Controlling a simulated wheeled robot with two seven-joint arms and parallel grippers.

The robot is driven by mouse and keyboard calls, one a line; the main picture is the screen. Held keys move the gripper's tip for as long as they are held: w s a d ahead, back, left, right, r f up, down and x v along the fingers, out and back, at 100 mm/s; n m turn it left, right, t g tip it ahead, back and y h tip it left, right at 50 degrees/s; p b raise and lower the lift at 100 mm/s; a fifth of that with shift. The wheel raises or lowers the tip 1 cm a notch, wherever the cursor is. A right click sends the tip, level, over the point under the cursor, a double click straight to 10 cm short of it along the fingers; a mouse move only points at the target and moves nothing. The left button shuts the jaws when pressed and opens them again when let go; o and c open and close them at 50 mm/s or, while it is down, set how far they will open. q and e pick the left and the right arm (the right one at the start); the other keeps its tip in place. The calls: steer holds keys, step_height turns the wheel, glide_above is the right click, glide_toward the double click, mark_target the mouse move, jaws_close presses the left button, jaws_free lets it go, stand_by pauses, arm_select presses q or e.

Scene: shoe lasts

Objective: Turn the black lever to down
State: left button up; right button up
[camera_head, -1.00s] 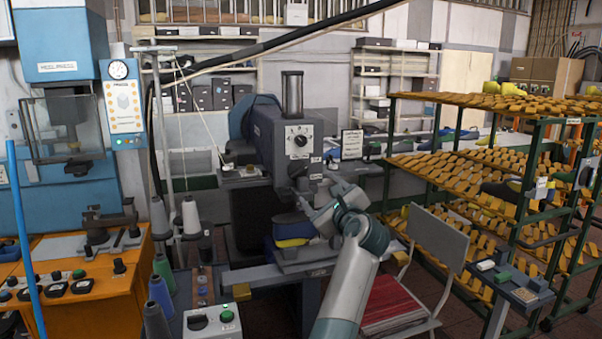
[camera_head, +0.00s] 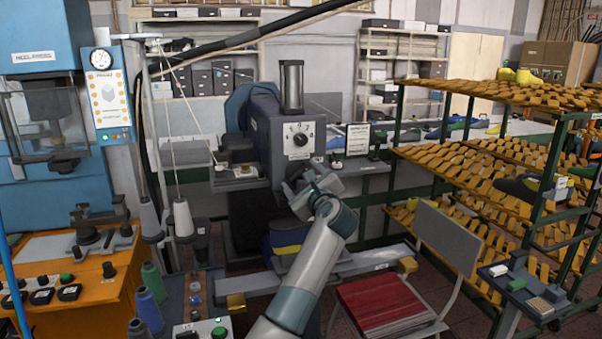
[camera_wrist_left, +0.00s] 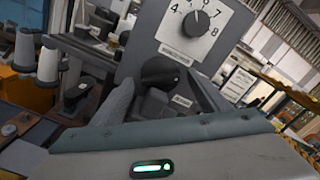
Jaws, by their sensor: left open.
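The grey machine (camera_head: 285,140) stands in the middle of the head view, with a numbered dial (camera_head: 299,140) on its front. A black lever (camera_wrist_left: 160,72) shows in the left wrist view just below the dial's panel. In the head view that spot is partly covered by my gripper. My left gripper (camera_head: 303,194) is open at the machine's front, below the dial. In the left wrist view the lever is just ahead of the gripper; I cannot tell whether they touch. My right gripper is in neither view.
A red-seated chair (camera_head: 385,306) stands right of my arm. A rack of shoe lasts (camera_head: 548,190) fills the right. Thread cones (camera_head: 183,220) and an orange bench (camera_head: 95,290) are on the left. A blue and yellow shoe (camera_head: 285,240) sits below the gripper.

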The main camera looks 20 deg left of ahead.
arm_select(q)
steer(key=shift+w+a, duration=0.1)
steer(key=shift+w, duration=0.05)
steer(key=shift+r, duration=0.1)
steer(key=shift+c, duration=0.6)
steer(key=c, duration=0.9)
